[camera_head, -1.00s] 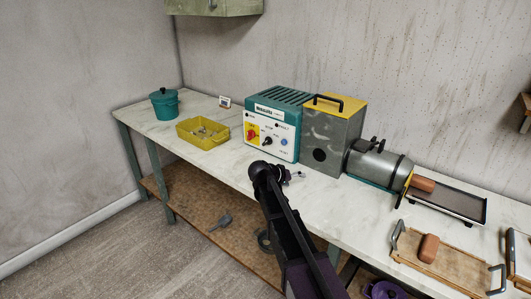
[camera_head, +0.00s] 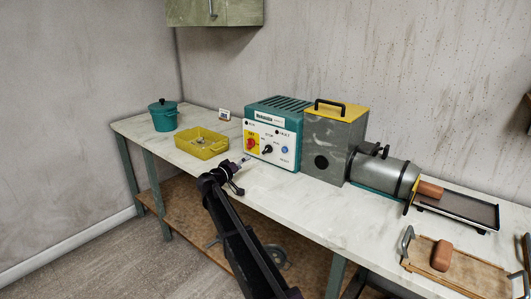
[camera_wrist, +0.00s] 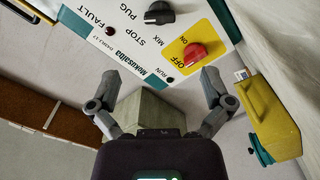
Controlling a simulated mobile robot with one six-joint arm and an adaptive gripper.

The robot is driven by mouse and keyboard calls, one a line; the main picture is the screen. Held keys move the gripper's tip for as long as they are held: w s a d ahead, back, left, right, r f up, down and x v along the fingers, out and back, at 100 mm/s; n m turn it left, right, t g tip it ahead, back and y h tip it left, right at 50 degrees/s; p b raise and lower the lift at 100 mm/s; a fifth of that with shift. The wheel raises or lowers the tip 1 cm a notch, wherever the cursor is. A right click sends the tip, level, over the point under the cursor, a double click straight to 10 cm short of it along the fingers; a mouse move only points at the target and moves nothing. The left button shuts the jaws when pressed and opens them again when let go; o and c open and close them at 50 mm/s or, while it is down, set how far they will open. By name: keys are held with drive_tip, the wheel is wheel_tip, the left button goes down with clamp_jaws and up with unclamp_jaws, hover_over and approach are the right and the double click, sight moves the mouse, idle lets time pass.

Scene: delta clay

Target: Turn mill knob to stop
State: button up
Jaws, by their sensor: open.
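The teal control box (camera_head: 275,105) stands on the bench with a white front panel. Its black knob (camera_head: 267,149) also shows in the wrist view (camera_wrist: 158,12), at the top edge, beside the labels MIX, STOP and PUG. I cannot tell which label it points to. A red knob (camera_wrist: 194,52) sits on the yellow ON/OFF plate, nearer my gripper. My gripper (camera_wrist: 158,74) is open and empty, its fingers spread in front of the panel, apart from both knobs. In the head view my gripper (camera_head: 240,165) is in front of the box's left part.
A yellow tray (camera_head: 188,146) and a teal pot (camera_head: 163,114) stand left of the box. A grey machine with a yellow top (camera_head: 334,145) and a metal barrel (camera_head: 383,176) stands to its right. A wooden tray (camera_head: 475,268) lies farther right.

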sight(264, 151)
drive_tip(key=shift+w+d, duration=0.1)
drive_tip(key=shift+w, duration=0.05)
drive_tip(key=x, duration=1.3)
drive_tip(key=shift+w+d, duration=0.15)
drive_tip(key=shift+d, duration=0.05)
drive_tip(key=c, duration=1.1)
